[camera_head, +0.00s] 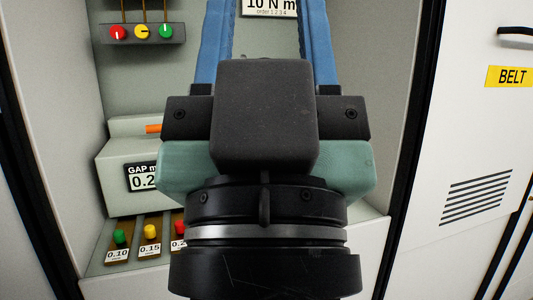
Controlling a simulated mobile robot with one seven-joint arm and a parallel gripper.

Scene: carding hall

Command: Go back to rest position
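My gripper (267,30) fills the middle of the head view and points up and away from the camera. Its two blue fingers stand wide apart, with the back panel and a sign showing between them. Nothing shows between the fingers, but the fingertips run out of the top edge. The dark gripper body and wrist hide the middle of the cabinet bay (225,75) behind.
A "10 N m" sign (270,7) hangs behind the fingers. Red, yellow and green knobs (142,32) sit upper left. Left of my wrist are a gap gauge box (118,165) and coloured pegs with labels (150,233). A white "BELT" door (470,130) is right.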

